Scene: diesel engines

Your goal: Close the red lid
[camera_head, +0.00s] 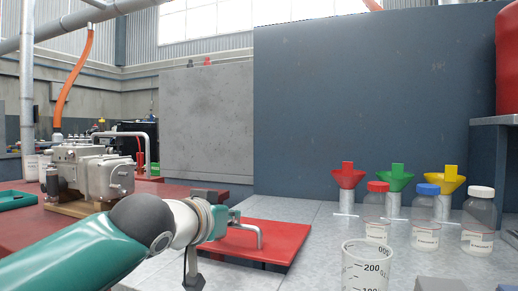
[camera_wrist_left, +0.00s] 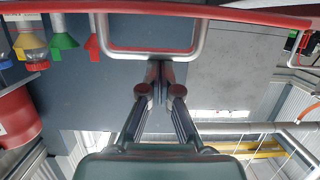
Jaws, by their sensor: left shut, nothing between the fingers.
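The red lid (camera_head: 285,238) is a flat red panel at the grey worktop, right of my left gripper in the head view. It looks nearly level; I cannot tell whether it is fully down. A bent metal handle (camera_head: 261,238) stands on it. In the left wrist view the lid (camera_wrist_left: 250,15) shows edge-on as a red strip along the top, with the handle (camera_wrist_left: 150,53) as a U-shaped bar. My left gripper (camera_head: 232,218) is shut and empty beside the handle. Its fingertips (camera_wrist_left: 160,88) are close to the bar; contact is unclear. My right gripper is out of view.
Red (camera_head: 347,178), green (camera_head: 395,178) and yellow (camera_head: 446,180) funnels stand at the back right, behind several capped bottles (camera_head: 425,225). A clear measuring beaker (camera_head: 366,268) stands in front. A metal engine part (camera_head: 95,172) sits at left. A dark blue panel (camera_head: 370,90) rises behind.

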